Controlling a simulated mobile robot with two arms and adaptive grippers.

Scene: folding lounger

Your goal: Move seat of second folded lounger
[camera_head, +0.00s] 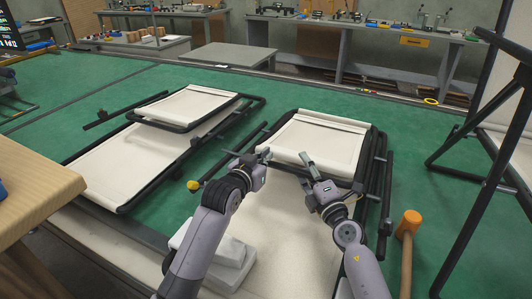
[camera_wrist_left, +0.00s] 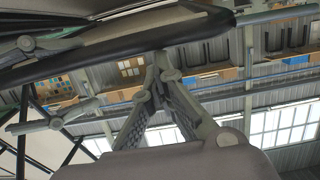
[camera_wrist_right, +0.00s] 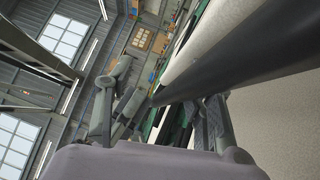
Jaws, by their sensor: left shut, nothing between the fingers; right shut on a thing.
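The second folded lounger (camera_head: 318,138), cream fabric on a black tube frame, lies on the green floor at centre right. Its seat section lies raised on top, and its near edge faces my grippers. My right gripper (camera_head: 309,168) is at that near edge, shut on the seat's frame; a black tube (camera_wrist_right: 250,50) runs across its fingers in the right wrist view. My left gripper (camera_head: 262,156) is shut and empty beside the seat's near left corner. In the left wrist view its fingertips (camera_wrist_left: 161,62) meet just under a black tube (camera_wrist_left: 130,38).
Another folded lounger (camera_head: 190,105) lies to the left. An orange-headed mallet (camera_head: 411,218) stands at the right, near a tall black frame (camera_head: 490,130). White blocks (camera_head: 215,258) lie beside my left arm. A wooden table (camera_head: 35,185) is at far left; workbenches line the back.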

